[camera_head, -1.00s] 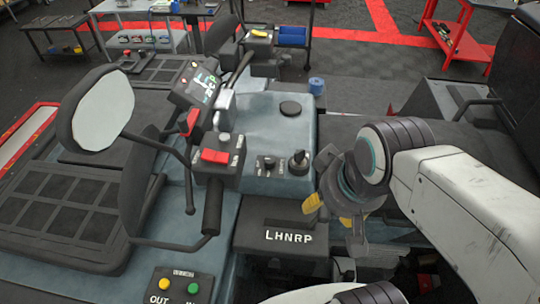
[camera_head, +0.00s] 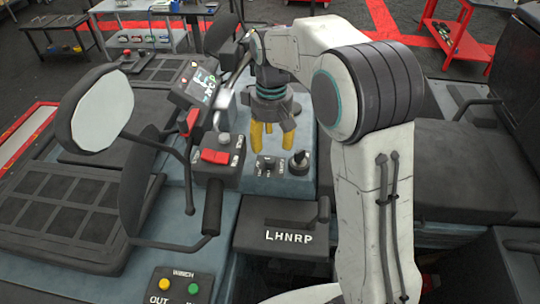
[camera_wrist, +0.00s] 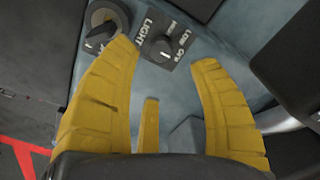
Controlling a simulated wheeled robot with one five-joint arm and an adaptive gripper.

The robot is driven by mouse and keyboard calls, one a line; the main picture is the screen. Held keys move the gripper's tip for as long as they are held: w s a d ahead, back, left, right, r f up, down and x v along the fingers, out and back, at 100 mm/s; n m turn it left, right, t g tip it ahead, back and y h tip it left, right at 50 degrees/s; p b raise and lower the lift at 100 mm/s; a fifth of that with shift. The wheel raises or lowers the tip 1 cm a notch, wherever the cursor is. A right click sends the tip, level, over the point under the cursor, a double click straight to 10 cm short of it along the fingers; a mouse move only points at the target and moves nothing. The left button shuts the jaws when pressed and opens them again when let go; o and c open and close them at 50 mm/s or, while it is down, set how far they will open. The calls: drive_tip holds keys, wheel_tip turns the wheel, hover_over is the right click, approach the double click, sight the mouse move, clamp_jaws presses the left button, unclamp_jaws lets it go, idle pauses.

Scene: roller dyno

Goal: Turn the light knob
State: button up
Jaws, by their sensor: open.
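The light knob (camera_wrist: 163,46) is a small round black knob on a dark plate printed LIGHT, on a blue-grey panel. In the head view it is the left of two knobs (camera_head: 267,164) at the panel's front edge. My gripper (camera_head: 269,148) points down with yellow fingers, just above and behind this knob in the picture. In the wrist view my gripper (camera_wrist: 166,60) is open, with the light knob between and slightly beyond its fingertips. Nothing is held. Contact with the knob cannot be made out.
A larger dark key-like knob (camera_head: 299,160) sits close beside the light knob. A red rocker switch box (camera_head: 217,158) stands left. The handlebar with mirror (camera_head: 102,108) is further left. The LHNRP shifter box (camera_head: 285,228) lies in front.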

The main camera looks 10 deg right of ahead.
sight(270, 159)
drive_tip(key=shift+w+a+f, duration=0.15)
drive_tip(key=shift+f, duration=3.75)
drive_tip(key=shift+o, duration=0.3)
clamp_jaws()
